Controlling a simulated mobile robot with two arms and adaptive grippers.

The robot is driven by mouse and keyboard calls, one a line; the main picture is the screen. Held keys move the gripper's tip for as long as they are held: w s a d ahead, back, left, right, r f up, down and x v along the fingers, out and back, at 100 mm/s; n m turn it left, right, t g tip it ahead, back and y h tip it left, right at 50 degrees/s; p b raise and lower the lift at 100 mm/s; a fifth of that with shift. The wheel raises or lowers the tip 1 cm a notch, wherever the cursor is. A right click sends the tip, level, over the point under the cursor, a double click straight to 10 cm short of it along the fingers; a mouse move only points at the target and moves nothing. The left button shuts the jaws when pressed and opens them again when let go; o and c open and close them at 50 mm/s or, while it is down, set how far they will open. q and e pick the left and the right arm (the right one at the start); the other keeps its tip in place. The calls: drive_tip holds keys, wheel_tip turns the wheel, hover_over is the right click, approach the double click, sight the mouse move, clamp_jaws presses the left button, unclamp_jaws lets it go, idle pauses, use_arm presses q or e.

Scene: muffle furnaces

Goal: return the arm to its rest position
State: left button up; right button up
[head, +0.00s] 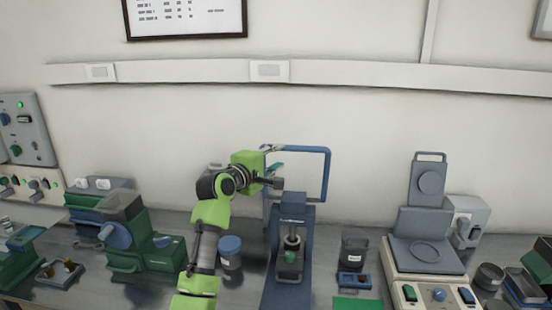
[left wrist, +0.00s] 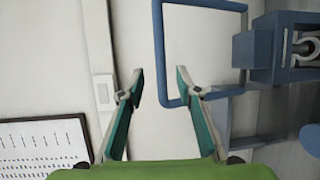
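My left arm (head: 205,245) rises from the bottom of the head view, bent at the elbow. Its gripper (head: 274,160) is held in the air near the blue frame (head: 328,175) of the blue press (head: 295,215). The blue frame also shows in the left wrist view (left wrist: 157,45), just beyond the fingertips. My right gripper is in neither view.
A green machine (head: 135,240) and a blue-lidded jar (head: 230,252) stand near the arm. A dark container (head: 354,250) and a grey device with a round plate (head: 425,250) stand to the right. The wall above the bench is mostly clear, with a trunking strip (head: 200,72).

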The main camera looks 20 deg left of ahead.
use_arm(q)
drive_tip(key=s+d+f+m+g, duration=0.3)
drive_tip(key=s+d+f+m, duration=0.15)
drive_tip(key=s+f, duration=0.65)
drive_tip(key=s+d+f+m+g, duration=0.3)
drive_tip(key=s+f+m, duration=0.3)
drive_tip(key=f, duration=1)
drive_tip(key=s+d+f+m+g+y, duration=0.1)
drive_tip(key=s+d+f+m+g, duration=0.15)
drive_tip(key=s, duration=0.85)
drive_tip(key=s+d+f+m+g, duration=0.1)
drive_tip(key=s+f+m+g, duration=0.2)
drive_tip(key=s, duration=0.8)
drive_tip(key=s+d+f+m+g+y, duration=0.1)
drive_tip(key=s+f+m+g, duration=0.3)
drive_tip(key=s, duration=0.7)
wheel_tip(320, 180, down, 31)
drive_tip(key=s+t+b, duration=0.1)
drive_tip(key=s+b, duration=0.2)
drive_tip(key=b, duration=0.1)
drive_tip(key=s+a+f+g+b, duration=0.1)
drive_tip(key=s+a+f+b, duration=0.2)
drive_tip(key=s+f, duration=1.3)
wheel_tip(320, 180, down, 4)
drive_tip(key=shift+s+f+b, duration=0.1)
drive_tip(key=shift+s+b, duration=0.25)
drive_tip(key=shift+b, duration=0.05)
